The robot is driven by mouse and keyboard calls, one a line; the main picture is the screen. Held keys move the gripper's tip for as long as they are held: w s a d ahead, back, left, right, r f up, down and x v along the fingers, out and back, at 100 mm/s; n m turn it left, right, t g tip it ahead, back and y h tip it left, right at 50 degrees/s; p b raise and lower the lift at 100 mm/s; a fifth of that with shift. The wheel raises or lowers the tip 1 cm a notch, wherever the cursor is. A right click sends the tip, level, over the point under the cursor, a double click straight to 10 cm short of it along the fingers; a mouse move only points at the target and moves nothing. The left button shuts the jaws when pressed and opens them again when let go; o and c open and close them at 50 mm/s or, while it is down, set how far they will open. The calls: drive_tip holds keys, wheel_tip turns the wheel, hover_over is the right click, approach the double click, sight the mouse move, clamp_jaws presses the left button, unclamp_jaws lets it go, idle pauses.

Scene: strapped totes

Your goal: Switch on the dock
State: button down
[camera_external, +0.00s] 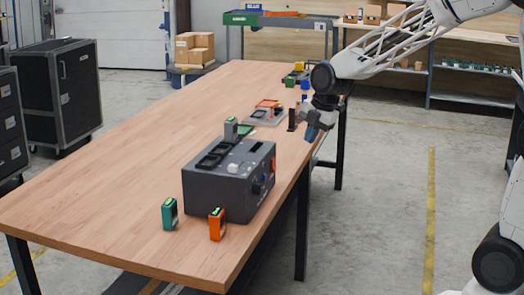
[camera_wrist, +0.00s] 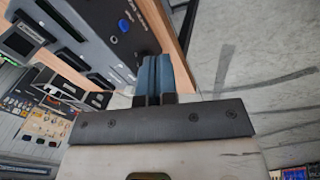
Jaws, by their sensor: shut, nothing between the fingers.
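The dock (camera_external: 212,192) is a dark grey box on the wooden table, with black slots and a pale block on top. Its right side panel carries small controls, too small to make out fully. In the wrist view the dock (camera_wrist: 98,28) fills the upper left, with a round blue button (camera_wrist: 123,25) on its panel. My gripper (camera_external: 312,134) is beyond the table's right edge, up and right of the dock and apart from it. In the wrist view its blue fingers (camera_wrist: 162,72) are shut together with nothing between them.
A teal module (camera_external: 169,213) and an orange module (camera_external: 216,224) stand on the table (camera_external: 110,190) before the dock. An orange item on a tray (camera_external: 264,114) and a dark upright post (camera_external: 292,120) lie farther back. The table's left half is clear.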

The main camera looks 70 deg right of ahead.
sight(274, 165)
drive_tip(key=w+d+f+n, duration=0.3)
drive_tip(key=d, duration=0.4)
drive_tip(key=shift+w+d+f, duration=0.25)
drive_tip(key=shift+w+d, duration=0.1)
drive_tip(key=shift+f, duration=0.15)
drive_tip(key=shift+w+f, duration=1.2)
drive_tip(key=shift+f, duration=0.4)
drive_tip(key=shift+w+f, duration=1.15)
drive_tip(key=shift+f, duration=0.5)
drive_tip(key=shift+w+f, duration=1.2)
drive_tip(key=shift+f, duration=0.4)
drive_tip(key=shift+w, duration=0.15)
